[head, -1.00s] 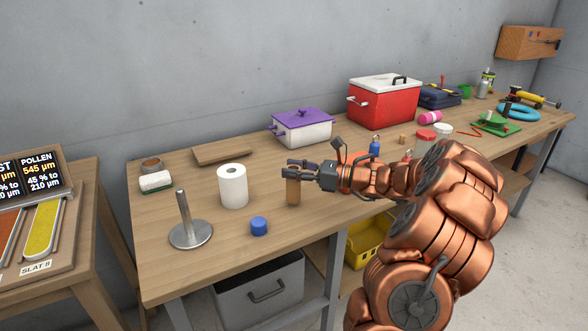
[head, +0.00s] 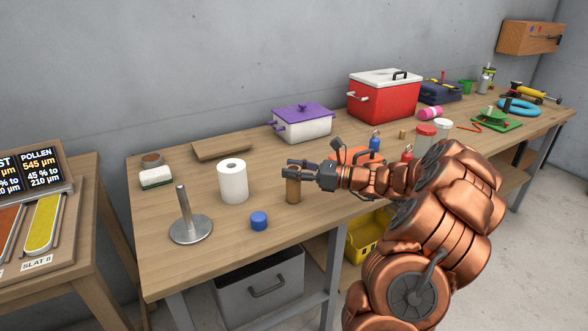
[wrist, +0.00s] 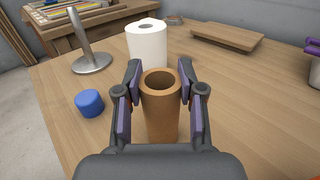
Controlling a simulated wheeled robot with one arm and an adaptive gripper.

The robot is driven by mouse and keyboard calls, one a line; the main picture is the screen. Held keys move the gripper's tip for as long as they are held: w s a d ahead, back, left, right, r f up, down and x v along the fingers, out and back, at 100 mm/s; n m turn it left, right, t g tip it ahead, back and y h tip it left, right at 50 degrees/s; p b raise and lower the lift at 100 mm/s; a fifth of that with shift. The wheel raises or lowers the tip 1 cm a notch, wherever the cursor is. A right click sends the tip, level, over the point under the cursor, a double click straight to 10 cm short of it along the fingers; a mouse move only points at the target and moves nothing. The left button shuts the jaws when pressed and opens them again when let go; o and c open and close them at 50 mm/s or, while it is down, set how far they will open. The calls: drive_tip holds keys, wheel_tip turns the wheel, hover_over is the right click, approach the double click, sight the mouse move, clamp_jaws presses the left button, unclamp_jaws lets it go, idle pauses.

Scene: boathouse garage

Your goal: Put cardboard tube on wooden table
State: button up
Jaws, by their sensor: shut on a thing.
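The cardboard tube (head: 293,190) is a short, brown, hollow cylinder. It stands upright on or just at the surface of the wooden table (head: 185,265), near the front edge; its base is too small to judge for contact. In the wrist view the tube (wrist: 161,110) sits between the two fingers, its open top facing the camera. My gripper (head: 296,170) comes from the right and is shut on the tube; in the wrist view the gripper (wrist: 160,95) has a purple-padded finger on each side of it.
A paper roll (head: 232,181), a blue cap (head: 259,221) and a metal stand with a post (head: 190,230) are left of the tube. A purple-lidded pot (head: 302,124) and a red cooler (head: 383,98) stand behind. Bare wood lies between the tube and the pot.

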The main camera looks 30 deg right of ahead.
drive_tip(key=shift+f, duration=0.15)
drive_tip(key=o, duration=0.9)
drive_tip(key=shift+s, duration=0.1)
drive_tip(key=v, duration=1.2)
clamp_jaws()
idle(0.3)
idle(0.5)
idle(0.7)
